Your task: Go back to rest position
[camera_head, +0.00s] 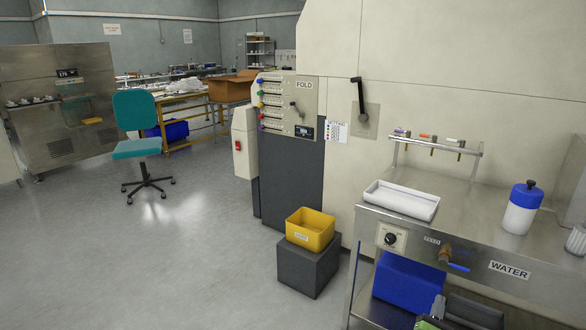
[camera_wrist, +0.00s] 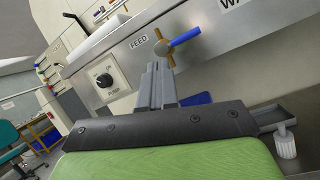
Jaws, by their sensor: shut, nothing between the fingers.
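My gripper (camera_wrist: 157,66) shows in the wrist view with its grey fingers shut together and nothing between them. Its dark bar and green body fill the bottom of that view. The fingertips appear just below a brass valve (camera_wrist: 163,47) with a blue lever; I cannot tell whether they touch. In the head view the brass valve (camera_head: 446,255) sits on the front of the steel bench (camera_head: 480,262), beside the FEED label and left of the WATER label. A green and dark part at the bottom edge there looks like my gripper, mostly cut off.
A white tray (camera_head: 400,205) and a white bottle with a blue cap (camera_head: 521,212) stand on the bench. A yellow bin (camera_head: 309,233) sits on a dark block (camera_head: 307,268). The floor at left is open, with a teal chair (camera_head: 136,148).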

